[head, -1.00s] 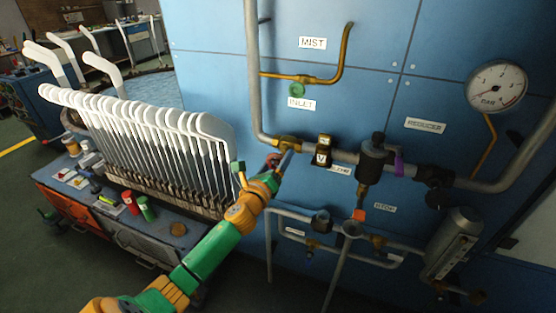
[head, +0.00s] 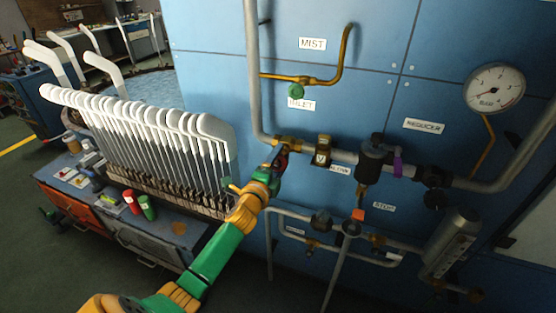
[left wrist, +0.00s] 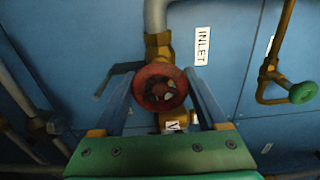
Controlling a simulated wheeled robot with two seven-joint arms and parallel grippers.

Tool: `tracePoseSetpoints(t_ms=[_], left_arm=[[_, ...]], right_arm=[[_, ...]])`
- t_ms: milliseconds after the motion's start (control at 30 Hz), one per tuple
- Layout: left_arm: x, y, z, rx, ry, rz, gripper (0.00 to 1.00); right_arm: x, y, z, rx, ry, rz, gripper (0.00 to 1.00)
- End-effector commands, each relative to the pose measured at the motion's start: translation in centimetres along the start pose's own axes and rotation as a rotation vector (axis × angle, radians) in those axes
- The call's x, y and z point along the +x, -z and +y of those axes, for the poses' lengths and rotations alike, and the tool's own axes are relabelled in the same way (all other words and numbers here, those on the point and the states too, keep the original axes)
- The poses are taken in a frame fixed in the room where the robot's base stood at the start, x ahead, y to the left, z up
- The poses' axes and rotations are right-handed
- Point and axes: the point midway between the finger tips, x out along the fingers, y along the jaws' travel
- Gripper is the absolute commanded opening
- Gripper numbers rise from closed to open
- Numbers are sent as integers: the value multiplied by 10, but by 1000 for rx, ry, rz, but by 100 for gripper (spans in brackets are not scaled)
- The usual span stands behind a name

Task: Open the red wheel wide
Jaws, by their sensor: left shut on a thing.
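The red wheel (left wrist: 160,86) is a small round handwheel on a brass valve (left wrist: 158,46), and in the left wrist view it sits between my two fingers. My left gripper (left wrist: 162,92) is shut on it, with one finger on each side of the rim. In the head view my left gripper (head: 280,157) is at the brass fitting (head: 289,142) at the bend of the grey pipe. There the wheel is mostly hidden by the gripper. My right gripper is not in view.
A green handwheel (head: 296,90) hangs on a brass pipe above. To the right are a black valve body (head: 372,160) with a purple lever, and a gauge (head: 495,88). A rack of white sock boards (head: 150,130) stands close to the left of my arm.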

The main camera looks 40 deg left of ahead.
Motion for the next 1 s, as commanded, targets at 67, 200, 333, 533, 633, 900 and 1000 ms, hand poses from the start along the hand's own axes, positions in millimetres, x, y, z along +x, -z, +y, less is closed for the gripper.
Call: tracePoseSetpoints(t_ms=[67, 200, 333, 533, 633, 900, 1000], left_arm=[[0, 0, -1, -71, 1, -1, 20], [0, -1, -1, -205, 0, -2, 20], [0, 0, 0, -329, 0, -1, 20], [0, 0, 0, -518, -1, -1, 20], [0, 0, 1, -613, -2, -2, 20], [0, 1, 2, -869, -4, -3, 20], [0, 1, 2, -965, -4, -3, 20]], right_arm=[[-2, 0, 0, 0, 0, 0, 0], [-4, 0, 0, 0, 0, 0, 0], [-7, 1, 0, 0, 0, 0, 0], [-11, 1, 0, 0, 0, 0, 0], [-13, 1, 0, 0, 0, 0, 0], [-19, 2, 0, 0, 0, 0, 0], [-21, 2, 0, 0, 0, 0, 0]])
